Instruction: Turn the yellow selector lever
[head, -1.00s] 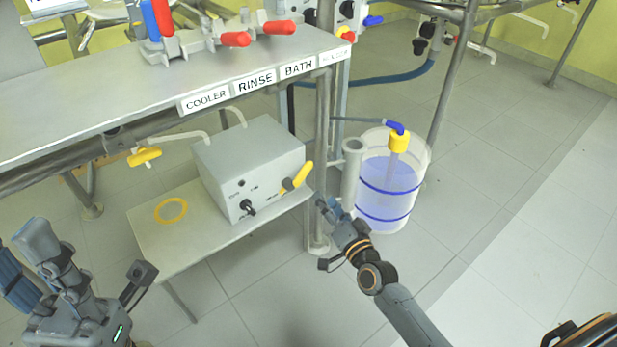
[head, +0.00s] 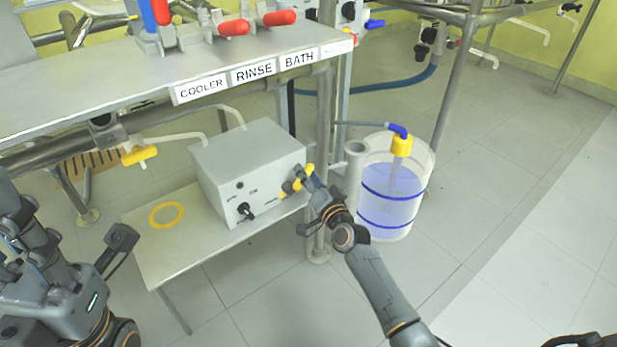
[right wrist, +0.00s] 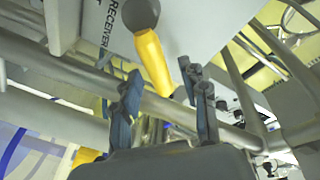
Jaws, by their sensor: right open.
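The yellow selector lever (head: 284,193) sits on the front of a grey box (head: 246,160), near its right end. In the right wrist view the lever (right wrist: 153,60) hangs from a dark round knob, and its lower end lies in the gap between my fingertips as seen there. I cannot tell whether it touches them. My right gripper (head: 304,178) is at the lever and partly covers it; in the wrist view the gripper (right wrist: 167,92) is open, its fingers apart. My left gripper (head: 22,235) is at the left edge, partly cut off, away from the box.
The box stands on a low shelf (head: 205,243) with a yellow ring (head: 167,214). A labelled bench (head: 130,95) overhangs it. A metal post (head: 323,130) and a clear container of blue liquid (head: 390,205) stand to the right. A yellow-handled valve (head: 139,155) is left.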

